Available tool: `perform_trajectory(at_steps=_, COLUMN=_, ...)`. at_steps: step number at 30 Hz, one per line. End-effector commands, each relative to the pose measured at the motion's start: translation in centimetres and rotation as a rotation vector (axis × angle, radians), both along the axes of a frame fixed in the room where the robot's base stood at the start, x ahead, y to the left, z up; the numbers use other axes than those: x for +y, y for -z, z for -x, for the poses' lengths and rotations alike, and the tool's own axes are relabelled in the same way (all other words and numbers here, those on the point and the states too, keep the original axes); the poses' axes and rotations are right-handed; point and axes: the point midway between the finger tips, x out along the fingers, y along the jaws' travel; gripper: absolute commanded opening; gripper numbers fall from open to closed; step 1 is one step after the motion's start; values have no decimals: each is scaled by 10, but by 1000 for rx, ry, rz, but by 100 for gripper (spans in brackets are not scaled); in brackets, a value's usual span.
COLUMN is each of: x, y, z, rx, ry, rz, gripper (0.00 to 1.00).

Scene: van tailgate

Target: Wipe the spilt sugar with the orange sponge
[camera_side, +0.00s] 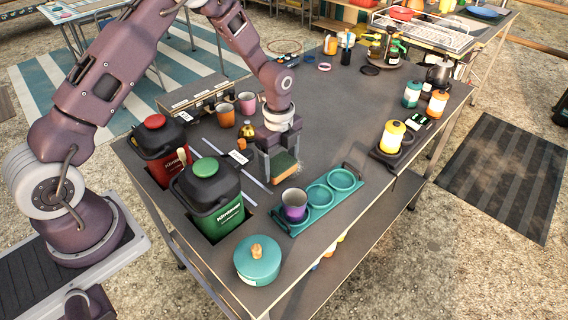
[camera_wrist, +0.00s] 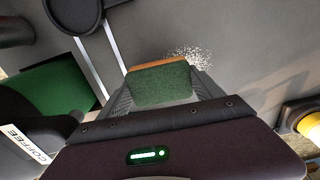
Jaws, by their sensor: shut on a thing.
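My gripper (camera_side: 280,165) is shut on the orange sponge (camera_side: 286,160), which has a green face. In the wrist view the sponge (camera_wrist: 162,82) sits between my fingers, green side toward the camera with an orange strip along its far edge. The spilt sugar (camera_wrist: 190,55) is a patch of white grains on the grey table, just beyond the sponge and slightly to its right in the wrist view. Part of the sugar may be hidden behind the sponge. I cannot tell whether the sponge touches the table.
A teal tray (camera_side: 325,203) with a purple cup (camera_side: 294,204) stands in front of and right of my gripper. Green (camera_side: 208,190) and red (camera_side: 158,148) canisters stand left. A teal pot (camera_side: 257,260) is at the front. The table right of my gripper is mostly clear.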

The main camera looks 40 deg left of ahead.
Motion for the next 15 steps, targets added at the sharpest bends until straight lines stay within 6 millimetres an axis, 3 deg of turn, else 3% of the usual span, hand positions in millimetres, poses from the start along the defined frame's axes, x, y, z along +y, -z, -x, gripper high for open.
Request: perform_trajectory(at_steps=15, x=0, y=-48, z=-1, rx=-3, ry=-1, rz=0, gripper=43)
